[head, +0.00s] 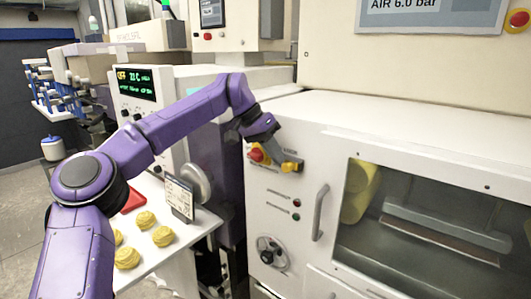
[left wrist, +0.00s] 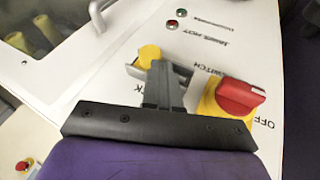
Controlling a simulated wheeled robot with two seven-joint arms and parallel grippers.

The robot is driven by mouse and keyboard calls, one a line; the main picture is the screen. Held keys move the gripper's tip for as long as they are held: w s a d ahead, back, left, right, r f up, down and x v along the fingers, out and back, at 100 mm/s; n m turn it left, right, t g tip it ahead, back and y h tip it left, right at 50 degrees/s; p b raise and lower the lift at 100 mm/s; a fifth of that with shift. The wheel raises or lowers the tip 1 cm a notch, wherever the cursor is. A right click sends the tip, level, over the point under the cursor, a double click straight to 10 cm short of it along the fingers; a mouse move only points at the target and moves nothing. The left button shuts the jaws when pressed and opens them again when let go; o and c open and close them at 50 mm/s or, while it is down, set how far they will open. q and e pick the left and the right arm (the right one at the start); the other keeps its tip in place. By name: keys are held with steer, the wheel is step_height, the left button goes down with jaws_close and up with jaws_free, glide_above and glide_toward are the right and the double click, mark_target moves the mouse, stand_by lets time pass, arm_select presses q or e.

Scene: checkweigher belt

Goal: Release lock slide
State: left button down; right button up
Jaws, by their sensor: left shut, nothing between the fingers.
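The lock slide has a yellow knob (head: 291,167) on the white machine's front panel, right of the red rotary switch (head: 256,155). In the left wrist view the knob (left wrist: 149,56) sits in a short slot, just beyond the fingertips. My left gripper (left wrist: 164,72) is shut and empty, with its fingers pointing at the panel beside the knob. I cannot tell whether they touch it. The red switch on its yellow plate (left wrist: 231,98) is close to the right of the fingers. In the head view my left gripper (head: 279,150) partly covers the panel around the slide. My right gripper is not in view.
A door handle (head: 320,213) and a windowed door (head: 430,225) are right of the slide. Two small indicator lights (head: 296,210) and a handwheel (head: 272,252) lie below. A white shelf (head: 195,228) with yellow pastry-like pieces (head: 145,220) stands left, under my arm.

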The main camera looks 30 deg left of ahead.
arm_select(q)
steer(key=p+v, duration=0.6)
steer(key=v, duration=0.4)
